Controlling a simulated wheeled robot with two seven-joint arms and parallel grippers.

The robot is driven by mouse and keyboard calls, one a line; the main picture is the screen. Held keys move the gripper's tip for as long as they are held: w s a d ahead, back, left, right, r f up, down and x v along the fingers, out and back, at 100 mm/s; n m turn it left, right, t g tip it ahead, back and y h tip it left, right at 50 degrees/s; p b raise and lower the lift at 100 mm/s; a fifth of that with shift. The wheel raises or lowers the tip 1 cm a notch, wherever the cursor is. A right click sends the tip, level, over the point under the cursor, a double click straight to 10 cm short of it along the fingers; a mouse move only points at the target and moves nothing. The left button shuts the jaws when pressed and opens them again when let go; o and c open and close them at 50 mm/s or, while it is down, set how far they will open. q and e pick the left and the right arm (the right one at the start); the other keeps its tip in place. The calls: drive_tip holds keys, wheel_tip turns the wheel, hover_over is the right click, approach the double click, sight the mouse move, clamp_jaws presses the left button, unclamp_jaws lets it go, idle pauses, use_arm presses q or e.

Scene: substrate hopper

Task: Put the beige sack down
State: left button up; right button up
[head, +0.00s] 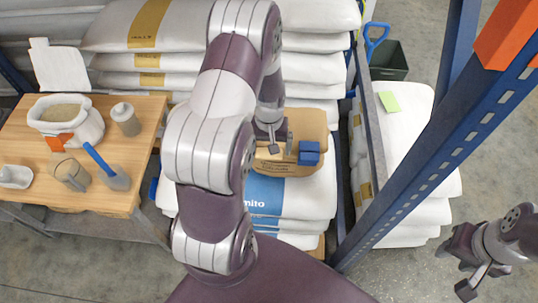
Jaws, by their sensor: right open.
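A tan, rounded thing that looks like the beige sack (312,122) lies on the stack of white sacks in the middle of the head view. A small blue block-like piece (309,153) shows at its right side. My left gripper (280,145) is over the tan thing, its fingers pointing down at it. My arm hides the left part, and I cannot tell whether the fingers hold it or only stand over it. My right gripper (454,270) is open and empty over the floor at the lower right, well apart from the sacks.
White sacks (315,205) with blue print lie below the tan thing; more sacks (130,28) are stacked behind. A wooden table (25,140) at left bears an open white sack (90,125), jars and scoops. A blue rack post (425,150) stands right of the stack. Floor is clear at lower right.

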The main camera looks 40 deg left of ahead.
use_arm(q)
wheel_tip(320, 180, up, 6)
drive_tip(key=shift+f, duration=0.15)
drive_tip(key=s+d+r+m+t, duration=0.1)
drive_tip(key=s+d+r+m, duration=0.5)
drive_tip(key=d, duration=0.6)
drive_tip(key=shift+s+d+r+m+t, duration=0.15)
drive_tip(key=shift+s+r+m+t, duration=0.15)
drive_tip(key=shift+s+r, duration=0.6)
